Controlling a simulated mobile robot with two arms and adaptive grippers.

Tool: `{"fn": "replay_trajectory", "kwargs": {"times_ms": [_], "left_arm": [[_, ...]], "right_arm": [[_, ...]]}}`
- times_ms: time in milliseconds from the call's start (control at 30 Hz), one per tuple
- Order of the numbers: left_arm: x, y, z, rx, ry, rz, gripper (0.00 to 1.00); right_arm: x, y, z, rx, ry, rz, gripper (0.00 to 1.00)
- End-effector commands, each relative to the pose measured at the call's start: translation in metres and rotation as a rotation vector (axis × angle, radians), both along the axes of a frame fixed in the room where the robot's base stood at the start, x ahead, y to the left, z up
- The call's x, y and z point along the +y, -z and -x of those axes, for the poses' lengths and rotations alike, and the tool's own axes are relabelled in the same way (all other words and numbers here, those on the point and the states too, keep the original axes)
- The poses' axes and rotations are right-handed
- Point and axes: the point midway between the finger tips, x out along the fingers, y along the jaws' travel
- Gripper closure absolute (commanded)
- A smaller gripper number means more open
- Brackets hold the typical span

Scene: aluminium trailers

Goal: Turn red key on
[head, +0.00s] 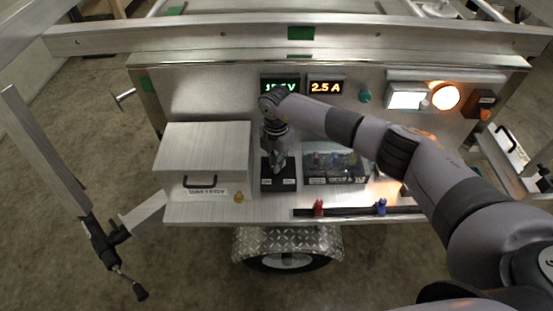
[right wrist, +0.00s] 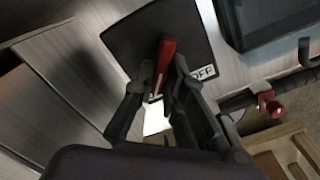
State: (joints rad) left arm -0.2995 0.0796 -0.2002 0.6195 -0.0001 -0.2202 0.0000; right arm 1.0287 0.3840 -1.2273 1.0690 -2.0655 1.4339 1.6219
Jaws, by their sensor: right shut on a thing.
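The red key (right wrist: 166,54) stands up from a black switch plate (right wrist: 195,28) in the right wrist view. My right gripper (right wrist: 162,76) has its two fingers on either side of the key and is shut on it. A white label reading OFF (right wrist: 204,72) shows to the right of the key; another label is partly hidden by the fingers. In the head view my right gripper (head: 278,162) points down at the black switch box (head: 279,184) on the trailer shelf and hides the key. My left gripper is not in view.
A metal battery box (head: 205,150) stands left of the switch, and a clear-covered fuse block (head: 335,165) to its right. A black bar with red (head: 319,208) and blue (head: 381,206) fittings runs along the front. A voltage display (head: 280,84), current display (head: 326,87) and lamp (head: 445,97) are lit.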

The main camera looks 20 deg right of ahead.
Motion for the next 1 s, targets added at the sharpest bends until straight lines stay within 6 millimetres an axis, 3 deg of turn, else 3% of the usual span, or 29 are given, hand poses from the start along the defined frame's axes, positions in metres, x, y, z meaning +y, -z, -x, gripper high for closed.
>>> {"fn": "replay_trajectory", "kwargs": {"times_ms": [733, 767, 1000], "left_arm": [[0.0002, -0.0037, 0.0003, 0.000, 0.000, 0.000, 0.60], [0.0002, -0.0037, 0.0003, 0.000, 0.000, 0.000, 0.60], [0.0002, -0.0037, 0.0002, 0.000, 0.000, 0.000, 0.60]], "right_arm": [[0.0002, -0.0007, -0.0014, -0.002, 0.093, 0.000, 1.00], [0.0002, -0.0007, -0.0014, -0.002, 0.093, 0.000, 0.88], [0.0002, -0.0005, -0.0011, -0.001, 0.092, 0.000, 0.72]]}}
